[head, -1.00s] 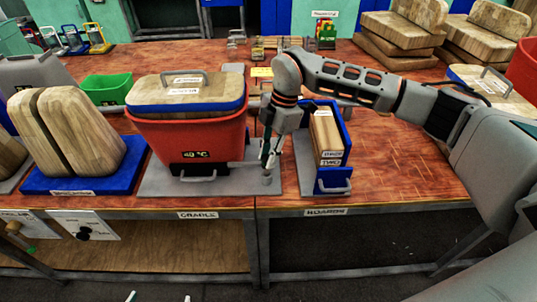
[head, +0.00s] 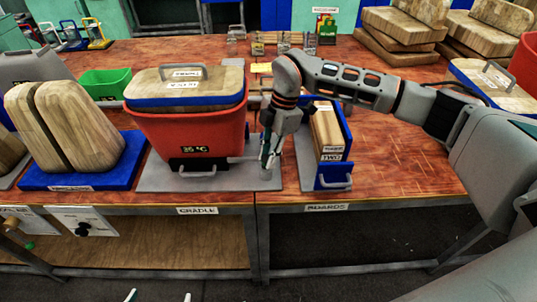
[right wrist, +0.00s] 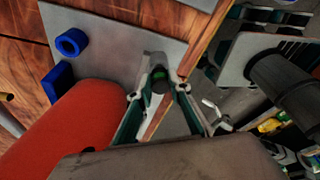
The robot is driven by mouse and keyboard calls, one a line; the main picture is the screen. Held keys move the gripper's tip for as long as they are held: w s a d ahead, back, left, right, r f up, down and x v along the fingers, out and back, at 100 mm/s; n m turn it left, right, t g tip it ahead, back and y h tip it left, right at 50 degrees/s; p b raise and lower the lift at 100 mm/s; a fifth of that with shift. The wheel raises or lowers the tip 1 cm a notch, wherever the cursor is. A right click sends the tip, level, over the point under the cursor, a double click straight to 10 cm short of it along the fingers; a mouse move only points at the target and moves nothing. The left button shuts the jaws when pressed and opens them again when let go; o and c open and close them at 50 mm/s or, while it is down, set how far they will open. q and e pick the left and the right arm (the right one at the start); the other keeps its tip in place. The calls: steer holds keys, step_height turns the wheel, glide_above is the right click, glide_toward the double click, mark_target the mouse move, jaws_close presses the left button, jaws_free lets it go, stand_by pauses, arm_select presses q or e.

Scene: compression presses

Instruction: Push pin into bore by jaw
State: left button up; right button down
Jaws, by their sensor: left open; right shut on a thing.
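My right gripper (head: 268,170) is low at the right front corner of the grey cradle plate (head: 215,182), beside the red tub (head: 200,140). In the right wrist view its fingers (right wrist: 160,90) are closed around a small dark upright piece with a green part, which looks like the pin (right wrist: 159,76). The fingers hide much of it. I cannot see the bore or tell how deep the pin sits. Only the two fingertips of my left gripper (head: 160,297) show at the bottom edge; they are apart and empty.
A blue holder (head: 335,176) with upright boards (head: 326,130) stands just right of my right gripper. Split wooden blocks (head: 65,128) stand on a blue base at left. Some table is clear at right.

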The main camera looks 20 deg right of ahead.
steer(key=shift+f, duration=0.15)
steer(key=shift+r+p, duration=0.85)
steer(key=shift+r, duration=0.3)
stand_by(1.4)
steer(key=shift+f+b, duration=0.35)
steer(key=shift+f, duration=0.8)
steer(key=c, duration=1.8)
jaws_free()
